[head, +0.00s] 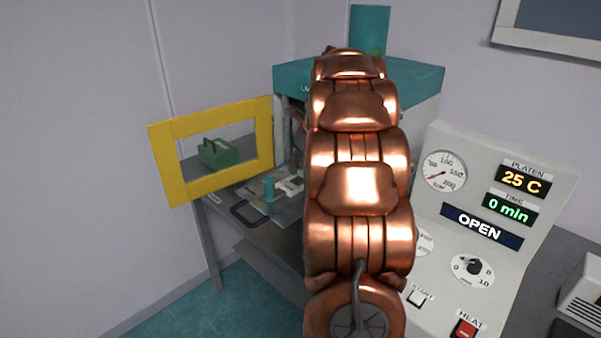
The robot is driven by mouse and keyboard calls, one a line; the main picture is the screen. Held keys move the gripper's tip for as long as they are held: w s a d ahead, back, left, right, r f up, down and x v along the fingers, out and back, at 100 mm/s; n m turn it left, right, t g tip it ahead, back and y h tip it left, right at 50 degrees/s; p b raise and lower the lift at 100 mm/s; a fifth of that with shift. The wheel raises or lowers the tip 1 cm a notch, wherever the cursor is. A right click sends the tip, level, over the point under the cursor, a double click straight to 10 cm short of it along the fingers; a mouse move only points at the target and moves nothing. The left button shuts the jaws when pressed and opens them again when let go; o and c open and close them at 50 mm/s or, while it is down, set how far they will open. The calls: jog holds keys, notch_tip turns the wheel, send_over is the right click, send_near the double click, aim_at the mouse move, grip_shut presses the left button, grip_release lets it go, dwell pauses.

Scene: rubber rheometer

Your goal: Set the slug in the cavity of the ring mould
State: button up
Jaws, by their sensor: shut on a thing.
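My own copper arm fills the middle of the head view and reaches away toward the press (425,80), a cabinet with a teal top. My gripper is hidden behind the arm, so its jaws and anything in them do not show. Neither the slug nor the ring mould can be made out. The inside of the press is mostly covered by my arm; only a narrow dark strip of its opening shows at the left.
A yellow framed guard door (160,165) stands swung open at the left. A green case (218,153) shows through its window. A small teal cylinder (268,188) and a dark frame (247,213) are on the bench. The control panel (455,200), reading OPEN and 25 C, stands right.

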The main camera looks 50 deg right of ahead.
aim_at(302, 172)
jog(key=shift+s+f+p, duration=0.1)
jog(key=shift+f+p, duration=0.35)
jog(key=shift+f, duration=1.25)
jog(key=shift+a+f, duration=0.1)
